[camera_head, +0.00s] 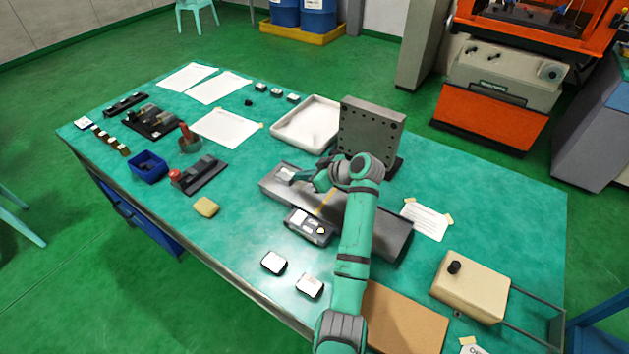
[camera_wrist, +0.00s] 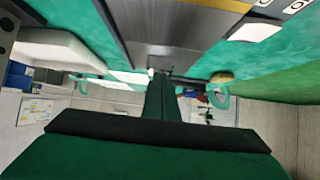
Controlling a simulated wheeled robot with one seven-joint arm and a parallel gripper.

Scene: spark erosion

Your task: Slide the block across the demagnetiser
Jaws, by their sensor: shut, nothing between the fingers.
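A long grey slab (camera_head: 383,236), seemingly the demagnetiser, lies across the middle of the teal table, with a small panel box (camera_head: 311,226) at its front side. A small pale metal block (camera_head: 286,172) seems to rest on its left end. My gripper (camera_head: 300,178) is low over that left end, just right of the block; I cannot tell whether they touch. In the wrist view, the slab (camera_wrist: 172,28) fills the top, and my gripper (camera_wrist: 160,78) is shut with nothing held. My arm hides the slab's middle.
A drilled grey plate (camera_head: 370,130) stands upright behind the slab, beside a white tray (camera_head: 306,125). A yellow sponge (camera_head: 206,207) lies to the left. Two small pale-topped blocks (camera_head: 273,262) lie in front. A beige box with a black knob (camera_head: 470,287) stands right.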

